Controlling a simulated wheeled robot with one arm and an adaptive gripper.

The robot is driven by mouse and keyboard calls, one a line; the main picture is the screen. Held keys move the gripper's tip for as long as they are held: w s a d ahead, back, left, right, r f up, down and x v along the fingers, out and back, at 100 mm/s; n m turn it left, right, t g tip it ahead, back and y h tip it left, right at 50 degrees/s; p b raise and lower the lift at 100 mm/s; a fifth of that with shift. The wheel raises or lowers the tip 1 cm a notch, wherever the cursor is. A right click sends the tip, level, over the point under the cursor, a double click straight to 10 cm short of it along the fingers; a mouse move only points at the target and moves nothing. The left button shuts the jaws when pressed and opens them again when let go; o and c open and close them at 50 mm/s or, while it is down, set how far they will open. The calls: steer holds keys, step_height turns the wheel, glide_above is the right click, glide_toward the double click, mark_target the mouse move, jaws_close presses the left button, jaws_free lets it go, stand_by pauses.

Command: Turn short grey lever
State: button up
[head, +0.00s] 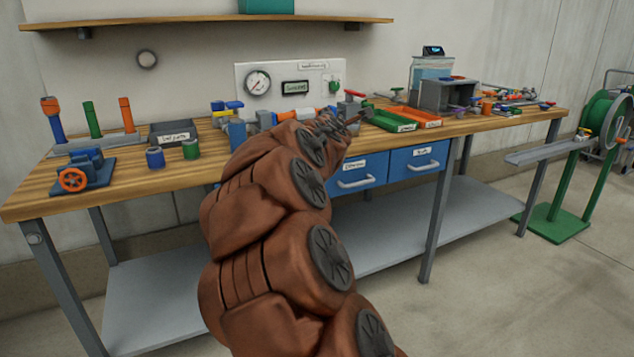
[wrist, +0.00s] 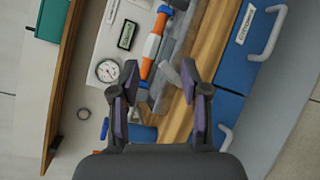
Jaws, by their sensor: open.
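A short light-grey lever-like piece (wrist: 170,74) shows in the wrist view, beside an orange and white cylinder (wrist: 151,47) on a grey pipe assembly. My gripper (wrist: 159,80) is open, its two dark fingers with purplish pads spread apart. The grey piece shows between the fingertips, nearer the right one; I cannot tell whether it touches. In the head view my brown arm reaches over the bench and covers most of the pipe assembly, so the lever is not clear there. A bit of the orange cylinder (head: 286,115) shows beside the arm.
A white panel (head: 247,80) with a round gauge (head: 258,83) and a small display (head: 295,87) stands behind. Blue drawers (head: 362,172) are under the wooden bench (head: 30,207). Green (head: 392,121) and orange (head: 416,117) trays lie right of the arm; a blue valve block (head: 85,170) stands left.

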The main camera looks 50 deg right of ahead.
steer(key=s+a+f+m+g+y+p, duration=0.1)
steer(key=s+a+f+m+g, duration=0.1)
steer(key=s+a+f+m, duration=0.2)
steer(key=s+a+f+m+g+y+p, duration=0.1)
steer(key=s+a+f+m+g+y, duration=0.1)
steer(key=a, duration=0.7)
step_height(320, 180, down, 4)
steer(key=s+m+g, duration=0.1)
steer(key=s+m, duration=0.1)
steer(key=m, duration=0.1)
steer(key=shift+f, duration=0.1)
